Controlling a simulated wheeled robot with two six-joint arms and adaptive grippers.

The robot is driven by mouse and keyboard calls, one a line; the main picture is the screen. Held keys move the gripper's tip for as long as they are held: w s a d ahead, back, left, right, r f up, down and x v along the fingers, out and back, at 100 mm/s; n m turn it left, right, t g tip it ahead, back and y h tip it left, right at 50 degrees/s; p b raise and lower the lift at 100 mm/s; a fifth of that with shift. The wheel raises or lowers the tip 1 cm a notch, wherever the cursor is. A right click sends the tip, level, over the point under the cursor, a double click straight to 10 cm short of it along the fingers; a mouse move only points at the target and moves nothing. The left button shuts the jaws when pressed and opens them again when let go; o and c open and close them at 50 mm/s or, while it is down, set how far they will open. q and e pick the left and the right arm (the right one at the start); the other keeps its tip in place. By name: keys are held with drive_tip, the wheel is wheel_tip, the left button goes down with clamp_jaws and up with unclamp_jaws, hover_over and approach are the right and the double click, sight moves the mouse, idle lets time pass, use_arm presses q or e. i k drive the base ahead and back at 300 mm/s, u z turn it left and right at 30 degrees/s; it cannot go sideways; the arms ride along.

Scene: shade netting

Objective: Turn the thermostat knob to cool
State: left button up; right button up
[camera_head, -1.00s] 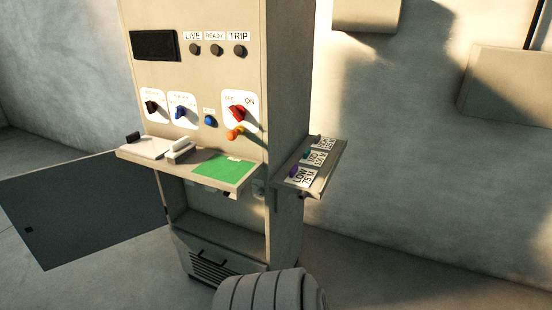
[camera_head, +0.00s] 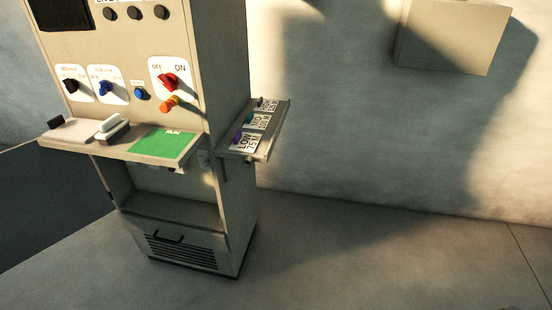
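The cabinet (camera_head: 225,90) stands at the left with a row of knobs on its front. A black knob (camera_head: 70,86) and a blue knob (camera_head: 104,88) sit on white plates with small print that is too blurred to read. I cannot tell which of these two is the thermostat knob. A red knob (camera_head: 168,81) sits on a plate marked OFF and ON. Neither of my grippers is in view.
A shelf (camera_head: 72,146) with a green mat (camera_head: 150,145) juts out below the knobs. A side shelf (camera_head: 257,150) holds labelled pieces, including LOW and MID. A dark open door (camera_head: 40,205) is at the left. The floor at the right is clear.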

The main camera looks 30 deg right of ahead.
sight(206, 164)
drive_tip(key=z, duration=0.45)
drive_tip(key=i, duration=0.55)
drive_tip(key=z, duration=0.25)
